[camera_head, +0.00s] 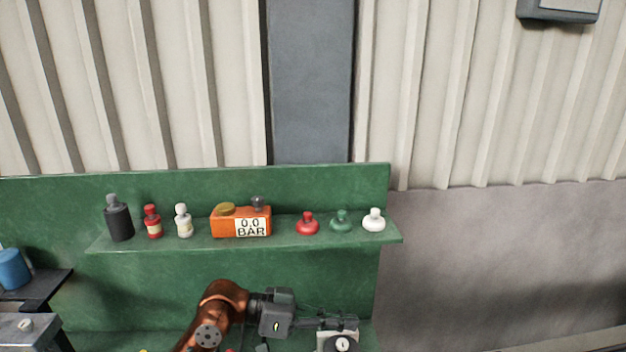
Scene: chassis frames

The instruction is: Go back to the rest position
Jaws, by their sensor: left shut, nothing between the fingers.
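My left gripper (338,322) shows at the bottom of the head view, at the end of my copper-coloured left arm. It points to the right and is shut with nothing between its fingers. It is in front of the green panel, below the shelf and just above a pale block with a round white knob (342,344). I cannot tell whether the gripper touches that block. My right gripper is not in view.
A green shelf (270,243) holds dark, red and white bottles, an orange box (240,220) reading "0.0 BAR", and red, green and white knobs. A blue container (12,268) stands on a dark surface at left. The grey wall at right is clear.

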